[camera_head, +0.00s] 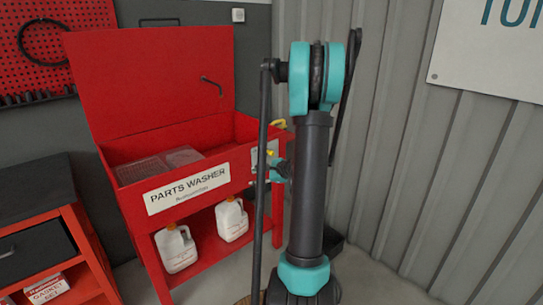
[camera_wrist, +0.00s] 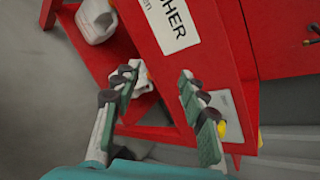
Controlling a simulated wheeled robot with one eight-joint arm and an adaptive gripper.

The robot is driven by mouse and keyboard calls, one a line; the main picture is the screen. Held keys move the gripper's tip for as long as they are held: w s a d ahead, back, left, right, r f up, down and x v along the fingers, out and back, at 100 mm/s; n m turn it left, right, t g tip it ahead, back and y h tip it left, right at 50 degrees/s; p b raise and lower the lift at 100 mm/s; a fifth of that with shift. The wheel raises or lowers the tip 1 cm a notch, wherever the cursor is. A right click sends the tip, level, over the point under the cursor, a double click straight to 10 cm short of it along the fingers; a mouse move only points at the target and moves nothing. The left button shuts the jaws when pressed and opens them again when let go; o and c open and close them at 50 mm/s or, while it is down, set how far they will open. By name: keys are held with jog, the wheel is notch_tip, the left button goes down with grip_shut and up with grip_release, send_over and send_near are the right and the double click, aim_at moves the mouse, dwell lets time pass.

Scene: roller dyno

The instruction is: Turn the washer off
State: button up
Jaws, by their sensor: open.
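The washer is a red parts washer (camera_head: 222,155) with its lid raised and a white "PARTS WASHER" label on its front. A small pale plate (camera_wrist: 228,104) is on its red front, partly hidden behind the right finger in the wrist view. A yellow part (camera_wrist: 221,128) shows beside that finger; I cannot tell whether it is a switch. My gripper (camera_wrist: 156,78) is open and empty, in front of the washer's right end. In the head view my gripper (camera_head: 276,168) is partly hidden by my arm. I cannot tell whether a finger touches the washer.
White jugs (camera_head: 232,220) stand on the washer's lower shelf. A red-and-black cabinet (camera_head: 45,235) stands at the left. A corrugated grey wall (camera_head: 400,150) closes off the right side. Some bare floor (camera_head: 375,280) shows at the front right.

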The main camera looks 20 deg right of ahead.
jog(key=w+d+f+m+t, duration=0.1)
jog(key=w+d+m+t, duration=0.15)
jog(key=d, duration=0.35)
jog(key=w+d+f+m+t, duration=0.1)
jog(key=w+d+m, duration=0.2)
jog(key=d+m, duration=0.15)
jog(key=m+t, duration=0.3)
jog(key=m, duration=0.2)
send_near(273, 155)
jog(key=shift+h, duration=0.3)
jog(key=x, duration=1.1)
jog(key=shift+a+r, duration=0.1)
jog(key=shift+r, duration=0.05)
jog(key=shift+c, duration=0.5)
grip_shut()
